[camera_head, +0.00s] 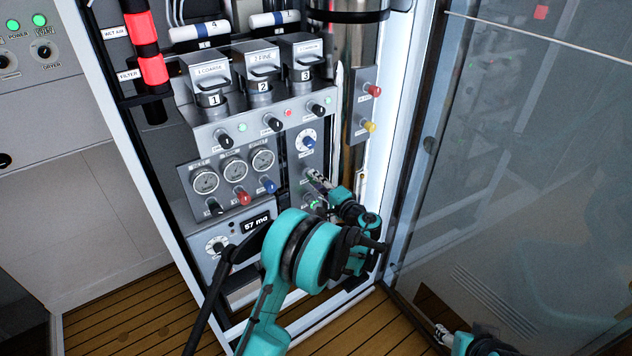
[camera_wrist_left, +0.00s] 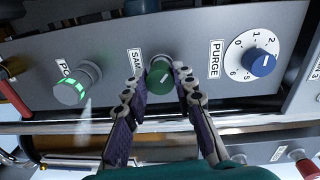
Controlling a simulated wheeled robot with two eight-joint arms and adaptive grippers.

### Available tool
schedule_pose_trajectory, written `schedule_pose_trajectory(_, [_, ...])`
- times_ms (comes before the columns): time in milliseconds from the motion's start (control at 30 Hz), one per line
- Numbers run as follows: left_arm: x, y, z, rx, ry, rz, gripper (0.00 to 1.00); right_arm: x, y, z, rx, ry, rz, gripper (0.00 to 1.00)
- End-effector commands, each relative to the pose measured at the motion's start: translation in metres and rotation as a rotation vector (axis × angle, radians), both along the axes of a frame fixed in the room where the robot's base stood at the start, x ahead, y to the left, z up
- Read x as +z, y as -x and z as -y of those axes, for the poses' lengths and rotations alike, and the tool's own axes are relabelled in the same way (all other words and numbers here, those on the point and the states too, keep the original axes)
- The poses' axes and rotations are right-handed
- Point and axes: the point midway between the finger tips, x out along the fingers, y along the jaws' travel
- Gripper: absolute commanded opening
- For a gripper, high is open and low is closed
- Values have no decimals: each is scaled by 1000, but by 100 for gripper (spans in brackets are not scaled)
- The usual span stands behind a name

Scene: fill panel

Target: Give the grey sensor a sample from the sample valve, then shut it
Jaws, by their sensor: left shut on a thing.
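The sample valve is a green knob (camera_wrist_left: 160,77), its label partly covered, on the grey panel in the left wrist view. My left gripper (camera_wrist_left: 160,88) is shut on this knob, one finger on each side. It also reaches the panel in the head view (camera_head: 317,181). A grey cylinder with a glowing green band, seemingly the grey sensor (camera_wrist_left: 77,85), sits left of the knob beside a label starting "PO". A faint whitish streak shows just below it. My right gripper (camera_head: 442,334) is at the bottom right of the head view, away from the panel; its jaws are unclear.
A purge dial (camera_wrist_left: 260,57) with a blue knob is right of the valve in the wrist view. A glass door (camera_head: 530,180) stands open at the right.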

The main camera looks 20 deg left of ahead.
Motion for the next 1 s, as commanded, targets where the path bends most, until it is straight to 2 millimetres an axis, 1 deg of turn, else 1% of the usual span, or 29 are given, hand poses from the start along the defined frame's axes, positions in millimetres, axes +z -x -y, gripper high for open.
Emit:
schedule_pose_trajectory(600, [0, 0, 1, -1, -350, -451, 0, 0, 0, 0, 0, 0, 0, 50])
schedule_pose_trajectory(800, [0, 0, 1, -1, -441, -568, 0, 0, 0, 0, 0, 0, 0, 50])
schedule_pose_trajectory(1000, [0, 0, 1, 0, -502, -648, 0, 0, 0, 0, 0, 0, 0, 50])
